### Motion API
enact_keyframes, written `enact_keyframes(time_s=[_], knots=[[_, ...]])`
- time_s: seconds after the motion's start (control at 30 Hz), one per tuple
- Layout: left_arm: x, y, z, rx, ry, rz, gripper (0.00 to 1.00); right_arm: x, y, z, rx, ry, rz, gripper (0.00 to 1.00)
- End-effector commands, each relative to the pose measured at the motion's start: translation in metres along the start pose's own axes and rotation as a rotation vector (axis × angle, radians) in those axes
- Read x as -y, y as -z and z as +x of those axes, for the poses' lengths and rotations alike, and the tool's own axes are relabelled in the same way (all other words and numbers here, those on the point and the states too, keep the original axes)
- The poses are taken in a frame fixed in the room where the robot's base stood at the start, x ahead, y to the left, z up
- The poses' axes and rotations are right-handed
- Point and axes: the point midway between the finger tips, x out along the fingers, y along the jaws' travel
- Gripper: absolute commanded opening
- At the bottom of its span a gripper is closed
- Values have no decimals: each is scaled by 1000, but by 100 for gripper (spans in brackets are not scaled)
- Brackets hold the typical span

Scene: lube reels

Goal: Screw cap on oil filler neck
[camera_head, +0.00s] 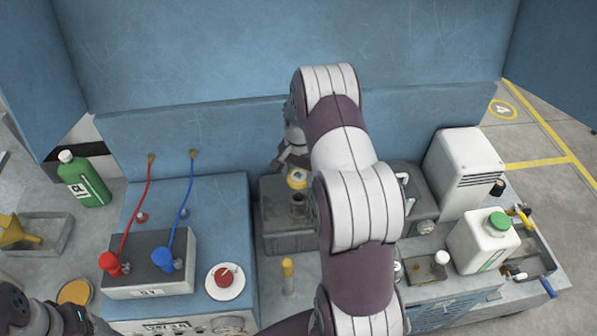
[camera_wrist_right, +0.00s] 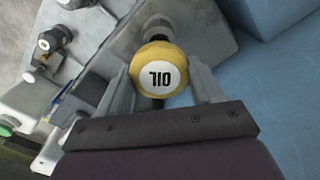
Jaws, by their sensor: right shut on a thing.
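The yellow oil cap (camera_head: 297,178) has a white top and shows in the middle of the head view. In the right wrist view the cap (camera_wrist_right: 160,72) is face-on, with "710" or "OIL" printed on it, between my two fingers. My right gripper (camera_head: 292,160) is shut on it; the arm hides part of the gripper in the head view. The oil filler neck (camera_head: 298,205) is a dark metal stub on the grey engine block (camera_head: 283,236), just below the cap in the picture. I cannot tell whether cap and neck touch. Only part of my left arm shows at lower left.
A battery (camera_head: 150,268) with red and blue leads stands left of the block. A yellow-topped stick (camera_head: 287,268) rises in front. A white jug with green cap (camera_head: 483,240) is at right, a green bottle (camera_head: 84,180) at left. The blue panel (camera_head: 200,150) stands close behind.

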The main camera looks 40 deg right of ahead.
Motion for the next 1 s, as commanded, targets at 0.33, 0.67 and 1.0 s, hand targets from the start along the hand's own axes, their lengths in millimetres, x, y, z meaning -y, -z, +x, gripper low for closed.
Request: enact_keyframes(time_s=[0.33, 0.67, 1.0], knots=[[0, -2, 16, 0, 0, 0, 74, 0, 0, 24, -1, 1, -1, 36], [0, -4, 33, 0, 0, 0, 74, 0, 0, 50, 0, 0, -1, 36], [0, -4, 37, 0, 0, 0, 74, 0, 0, 58, -1, 1, -1, 36]])
